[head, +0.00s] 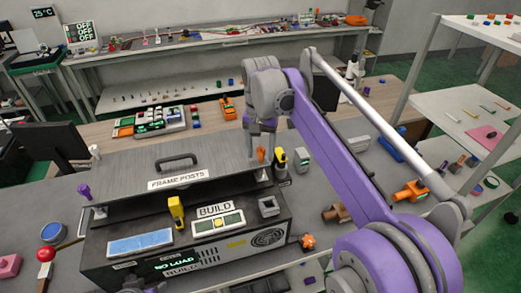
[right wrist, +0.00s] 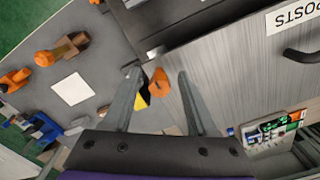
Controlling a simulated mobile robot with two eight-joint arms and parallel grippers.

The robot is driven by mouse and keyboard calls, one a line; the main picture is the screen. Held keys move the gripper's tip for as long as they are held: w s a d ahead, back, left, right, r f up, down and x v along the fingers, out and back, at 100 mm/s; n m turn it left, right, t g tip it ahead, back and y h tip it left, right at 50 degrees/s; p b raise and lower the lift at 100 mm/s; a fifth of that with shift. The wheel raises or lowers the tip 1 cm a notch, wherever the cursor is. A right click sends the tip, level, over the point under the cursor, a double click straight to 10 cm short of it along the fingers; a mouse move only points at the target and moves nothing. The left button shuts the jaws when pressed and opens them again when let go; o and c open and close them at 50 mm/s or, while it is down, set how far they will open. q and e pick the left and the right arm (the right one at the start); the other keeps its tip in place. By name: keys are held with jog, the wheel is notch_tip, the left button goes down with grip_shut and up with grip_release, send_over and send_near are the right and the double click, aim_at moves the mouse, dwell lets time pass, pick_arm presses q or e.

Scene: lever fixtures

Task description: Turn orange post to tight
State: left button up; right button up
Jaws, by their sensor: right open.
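The orange post (head: 262,154) stands at the right end of the machine's grey top plate, which is labelled FRAME POSTS. My right gripper (head: 260,143) reaches down over it from above. In the right wrist view the orange post (right wrist: 159,83) shows between the two spread fingers of the gripper (right wrist: 159,74), nearer the left finger. The gripper is open and appears to hold nothing. A yellow and black part (right wrist: 142,100) shows just beside the post. Any tight marking near the post is too small to read. My left gripper does not show clearly.
The yellow-black part (head: 280,160) stands close right of the post. A purple post (head: 84,191) is at the plate's left end, and a black handle (head: 176,159) rises mid-plate. Orange fittings (head: 410,191) lie on the bench at right. My purple arm crosses the right side.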

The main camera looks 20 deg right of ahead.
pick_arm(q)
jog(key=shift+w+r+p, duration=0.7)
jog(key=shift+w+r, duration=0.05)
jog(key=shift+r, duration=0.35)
pick_arm(e)
notch_tip(320, 180, up, 11)
jog(key=shift+s+f, duration=0.15)
jog(key=s+d+f+n+t, duration=0.2)
jog(key=s+f+n+t, duration=0.3)
jog(key=s+f, duration=1.6)
notch_tip(320, 180, down, 3)
jog(key=shift+s+d+f+n+t, duration=0.1)
jog(key=shift+s+d+n+t, duration=0.2)
jog(key=shift+t, duration=0.4)
jog(key=shift+w+r, duration=0.15)
jog(key=shift+r, duration=0.05)
